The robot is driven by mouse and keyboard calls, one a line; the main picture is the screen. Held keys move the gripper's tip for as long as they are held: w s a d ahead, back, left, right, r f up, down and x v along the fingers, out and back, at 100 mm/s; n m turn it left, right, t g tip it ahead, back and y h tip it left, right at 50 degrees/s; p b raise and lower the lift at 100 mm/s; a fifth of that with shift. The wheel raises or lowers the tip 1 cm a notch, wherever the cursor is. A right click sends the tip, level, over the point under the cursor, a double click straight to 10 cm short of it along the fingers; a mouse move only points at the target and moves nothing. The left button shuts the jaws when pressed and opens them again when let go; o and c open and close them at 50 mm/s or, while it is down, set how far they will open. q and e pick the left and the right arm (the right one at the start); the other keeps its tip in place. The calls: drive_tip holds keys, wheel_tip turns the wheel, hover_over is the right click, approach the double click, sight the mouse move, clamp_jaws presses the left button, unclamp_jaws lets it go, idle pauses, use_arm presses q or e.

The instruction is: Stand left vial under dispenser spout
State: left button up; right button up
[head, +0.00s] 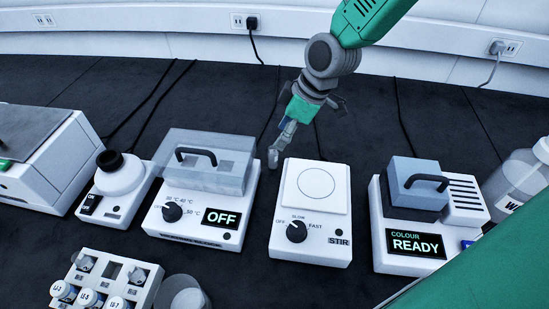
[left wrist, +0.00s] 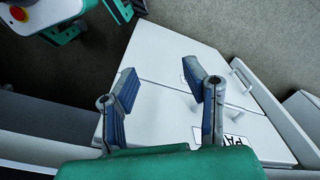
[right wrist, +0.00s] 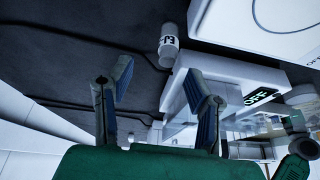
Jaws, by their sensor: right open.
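In the right wrist view a small vial (right wrist: 168,44) with a dark-lettered label stands or lies on the dark bench, ahead of my right gripper (right wrist: 158,82). That gripper is open and empty, its fingers apart. In the head view my right gripper (head: 312,118) hangs over the bench behind the stirrer and the lidded OFF unit. A rack (head: 133,270) at the lower left holds several capped vials (head: 88,297); their labels are too small to read surely. My left gripper (left wrist: 163,92) is open and empty in its wrist view, over a white cabinet. I cannot make out a dispenser spout.
The lidded OFF unit (head: 205,205), the STIR plate (head: 312,222) and the COLOUR READY unit (head: 412,225) stand in a row. A mixer (head: 122,185) is further left. A clear beaker (head: 186,297) stands beside the rack. Cables cross the bench behind; gaps between units are narrow.

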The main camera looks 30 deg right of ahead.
sight(273, 149)
drive_tip(key=a+f, duration=0.1)
drive_tip(key=f, duration=0.1)
drive_tip(key=a+f+b, duration=0.1)
drive_tip(key=f, duration=0.1)
drive_tip(key=shift+w+a, duration=0.2)
drive_tip(key=shift+w+a+f, duration=0.15)
drive_tip(key=shift+f, duration=0.25)
drive_tip(key=shift+d, duration=0.2)
drive_tip(key=shift+d, duration=0.1)
drive_tip(key=c, duration=0.9)
drive_tip(key=shift+c, duration=0.2)
drive_tip(key=shift+a+r, duration=0.15)
drive_tip(key=shift+a, duration=0.05)
